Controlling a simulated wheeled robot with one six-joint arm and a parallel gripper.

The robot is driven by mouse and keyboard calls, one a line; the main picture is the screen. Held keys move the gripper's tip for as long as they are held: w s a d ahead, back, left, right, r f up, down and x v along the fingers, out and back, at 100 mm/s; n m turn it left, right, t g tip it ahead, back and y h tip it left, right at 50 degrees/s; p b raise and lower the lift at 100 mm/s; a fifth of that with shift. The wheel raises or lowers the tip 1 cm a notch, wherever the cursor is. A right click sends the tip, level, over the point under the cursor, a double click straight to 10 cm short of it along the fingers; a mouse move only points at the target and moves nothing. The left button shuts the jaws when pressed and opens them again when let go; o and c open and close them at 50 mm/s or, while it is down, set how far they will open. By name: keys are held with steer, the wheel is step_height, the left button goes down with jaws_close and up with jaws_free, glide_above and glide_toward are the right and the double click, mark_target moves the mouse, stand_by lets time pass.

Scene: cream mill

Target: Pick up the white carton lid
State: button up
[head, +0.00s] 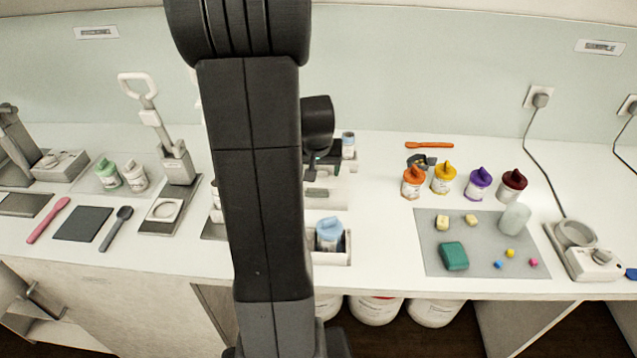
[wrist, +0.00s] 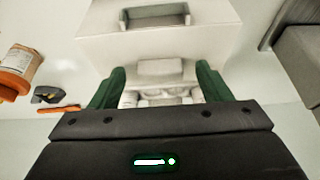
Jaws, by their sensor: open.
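In the wrist view my gripper (wrist: 160,69) is open, with one green finger at each side. Between the fingers is a small white raised block (wrist: 159,67) on a pale white body; it may be the white carton lid, but I cannot tell for sure. No contact with the fingers is clear. Several rounded white shapes (wrist: 155,97) show below it, close to my palm. In the head view my arm hides most of this spot. Part of a white holder (head: 318,192) shows just right of the arm.
A larger white block with a slot (wrist: 155,17) stands just beyond the fingers. An orange jar (wrist: 18,70) and orange tool (wrist: 58,108) lie to the left there. In the head view, a blue-lidded jar (head: 328,236) sits in a white tray, and a grey mat (head: 480,262) holds small blocks.

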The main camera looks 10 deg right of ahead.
steer(key=shift+f, duration=0.15)
steer(key=c, duration=1.3)
